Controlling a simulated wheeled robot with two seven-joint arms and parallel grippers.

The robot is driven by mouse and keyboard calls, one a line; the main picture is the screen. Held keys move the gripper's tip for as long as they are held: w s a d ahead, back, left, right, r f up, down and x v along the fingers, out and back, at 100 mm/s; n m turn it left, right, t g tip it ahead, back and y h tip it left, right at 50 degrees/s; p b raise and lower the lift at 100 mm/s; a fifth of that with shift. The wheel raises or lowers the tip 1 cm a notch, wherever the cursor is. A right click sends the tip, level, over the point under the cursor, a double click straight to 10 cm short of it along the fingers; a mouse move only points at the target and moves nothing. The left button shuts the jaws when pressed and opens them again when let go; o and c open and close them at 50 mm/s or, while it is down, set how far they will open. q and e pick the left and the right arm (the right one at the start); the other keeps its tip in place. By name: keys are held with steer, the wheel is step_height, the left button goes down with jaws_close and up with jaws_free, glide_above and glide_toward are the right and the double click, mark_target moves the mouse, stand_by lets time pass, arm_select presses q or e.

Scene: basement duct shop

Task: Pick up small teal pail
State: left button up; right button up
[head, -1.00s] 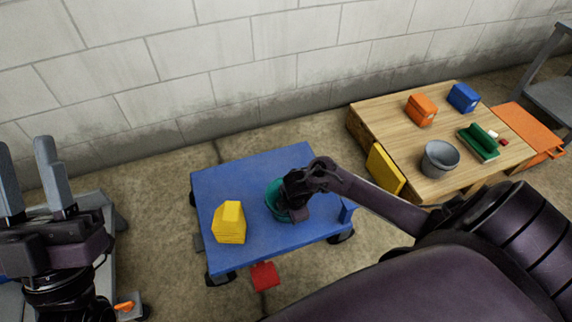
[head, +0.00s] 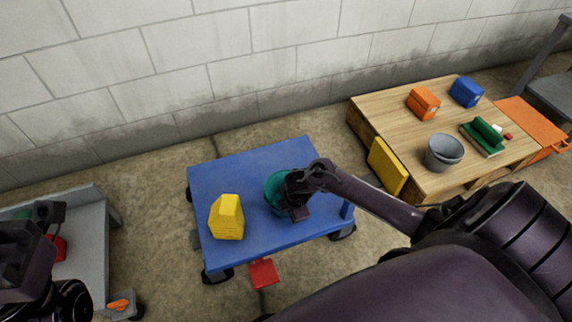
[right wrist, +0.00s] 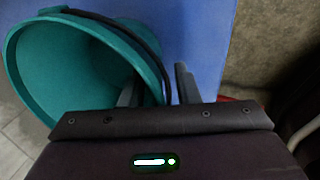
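The small teal pail (head: 276,192) is on the blue cart top (head: 255,166), partly hidden by my right gripper. In the right wrist view the pail (right wrist: 60,75) shows its open mouth and dark handle. My right gripper (right wrist: 157,88) straddles the pail's rim, one finger inside and one outside. The fingers stand apart, with a gap between the outer finger and the wall. In the head view my right gripper (head: 296,196) is at the pail's right side. My left gripper's dark body is at the lower left edge; its fingers cannot be made out.
A yellow block-like object (head: 227,217) stands left of the pail on the cart. A wooden table (head: 395,118) at the right holds a grey bucket (head: 444,152), an orange box (head: 423,103), a blue box (head: 466,92) and a green item (head: 486,136). A grey cart (head: 88,235) is at left.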

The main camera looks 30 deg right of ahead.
jaws_close()
stand_by(0.5)
